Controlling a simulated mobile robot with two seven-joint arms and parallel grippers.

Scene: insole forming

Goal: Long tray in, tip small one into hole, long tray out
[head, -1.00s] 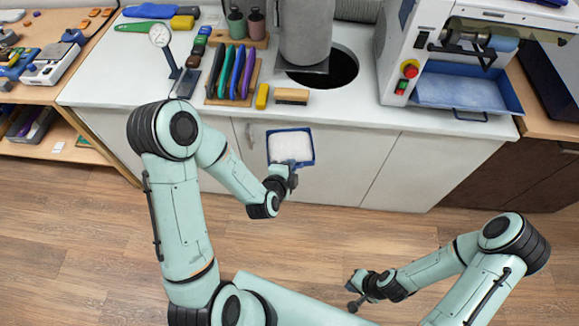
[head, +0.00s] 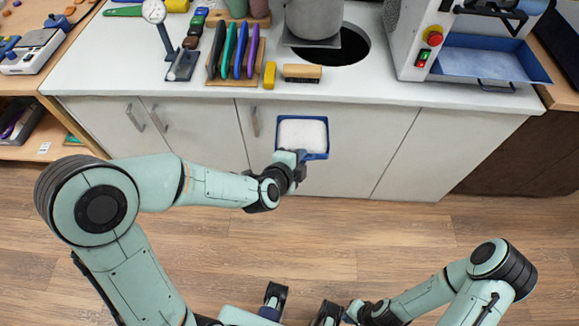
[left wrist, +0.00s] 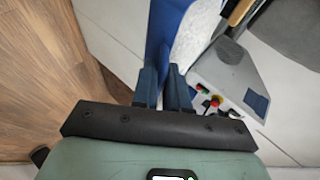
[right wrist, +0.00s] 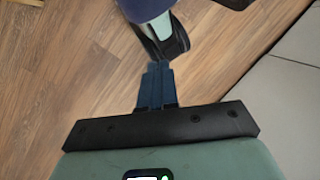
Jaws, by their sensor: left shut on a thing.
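My left gripper (head: 293,157) is shut on the near edge of a small blue tray (head: 304,156). The tray is filled with white granules (head: 302,132) and is held about level in front of the cabinet doors. In the left wrist view the fingers (left wrist: 162,80) pinch the tray's blue wall (left wrist: 158,40). The round dark hole (head: 350,48) is in the white counter, beyond the tray. A long blue tray (head: 485,62) sits at the white machine at right. My right gripper (right wrist: 158,75) is shut and empty, low over the floor.
The counter (head: 400,92) edge lies beyond the small tray. A wooden brush (head: 302,73), a yellow block (head: 269,75) and a rack of coloured tools (head: 236,55) stand left of the hole. The floor in front is clear.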

